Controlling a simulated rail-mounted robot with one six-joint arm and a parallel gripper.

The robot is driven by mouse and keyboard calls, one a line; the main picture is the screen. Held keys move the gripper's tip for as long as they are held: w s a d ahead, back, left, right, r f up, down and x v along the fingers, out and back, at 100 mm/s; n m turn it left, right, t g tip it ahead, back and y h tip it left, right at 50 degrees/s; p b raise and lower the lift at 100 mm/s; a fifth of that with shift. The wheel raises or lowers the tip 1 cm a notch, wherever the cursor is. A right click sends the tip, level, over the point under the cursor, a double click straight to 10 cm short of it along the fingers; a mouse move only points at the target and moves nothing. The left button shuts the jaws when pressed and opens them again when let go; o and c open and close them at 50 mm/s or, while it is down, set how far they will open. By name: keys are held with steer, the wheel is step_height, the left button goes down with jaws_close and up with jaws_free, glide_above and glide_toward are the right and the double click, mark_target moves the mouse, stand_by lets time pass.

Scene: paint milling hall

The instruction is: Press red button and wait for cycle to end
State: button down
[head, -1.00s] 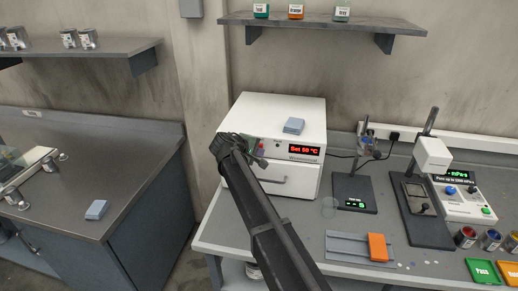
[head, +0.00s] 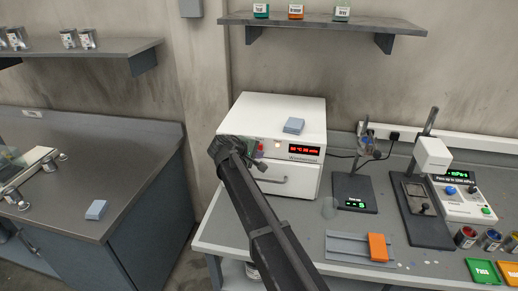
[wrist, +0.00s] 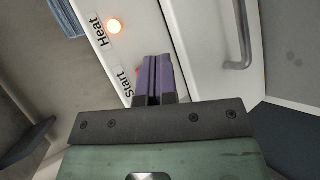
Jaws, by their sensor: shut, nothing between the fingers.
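The white oven (head: 305,112) stands on the grey bench and has a red display (head: 304,150), its text too blurred to read. The red button (head: 261,147) is on the oven's front, left of the display. In the wrist view only a red sliver (wrist: 138,71) shows beside the fingers, near the label "Start". My gripper (head: 262,162) is shut and empty, with its fingertips (wrist: 153,62) at the button. I cannot tell whether they touch it. The "Heat" lamp (wrist: 115,27) glows orange; it also shows lit in the head view (head: 278,145).
The oven's door handle (wrist: 241,40) is right of my fingers. A blue-grey cloth-like block (head: 294,125) lies on the oven. A stand with a dark base (head: 355,193) and a viscometer-like device (head: 433,156) stand to the right. An orange block (head: 377,247) lies in front.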

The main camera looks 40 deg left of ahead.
steer(key=s, duration=0.1)
steer(key=s+d, duration=0.1)
steer(key=s, duration=0.1)
steer(key=s+d, duration=0.1)
steer(key=shift+s, duration=0.25)
stand_by(0.8)
steer(key=s+d+f+m+g, duration=0.2)
steer(key=d+m, duration=0.4)
steer(key=d, duration=1.5)
steer(key=s+d+f+m+g+y, duration=0.1)
steer(key=s+d+f+m+g, duration=0.2)
steer(key=d, duration=1.8)
steer(key=s+d+f+m+g, duration=0.3)
steer(key=d+m+g, duration=0.3)
steer(key=d, duration=1.5)
steer(key=s+m, duration=0.1)
steer(key=m, duration=0.1)
steer(key=shift+d+m+y, duration=0.3)
steer(key=shift+y, duration=0.1)
